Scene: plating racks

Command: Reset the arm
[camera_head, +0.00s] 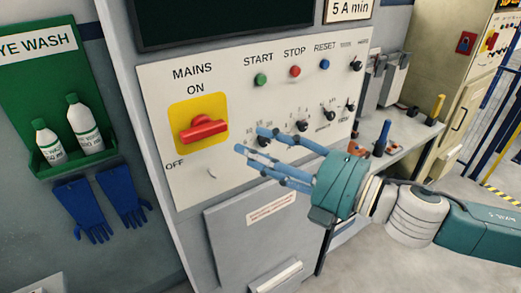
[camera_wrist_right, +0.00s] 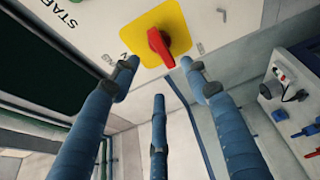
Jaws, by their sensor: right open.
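My right gripper (camera_head: 252,150) comes in from the right in the head view, in front of the control panel (camera_head: 225,185). Its blue fingers are spread and empty, pointing left toward the red mains switch (camera_head: 204,130) on its yellow plate. The fingers look apart from the switch. In the right wrist view, the open fingers (camera_wrist_right: 160,85) point toward the red switch handle (camera_wrist_right: 160,47), which lies beyond the fingertips. The handle lies nearly level in the head view, near the ON label. My left gripper is not in view.
The panel has a green start button (camera_head: 260,80), a red stop button (camera_head: 295,71), a blue reset button (camera_head: 325,64) and several black knobs. An eye wash station (camera_head: 20,95) and blue gloves (camera_head: 85,208) hang at left. A bench (camera_head: 400,140) with tools stands behind my right arm.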

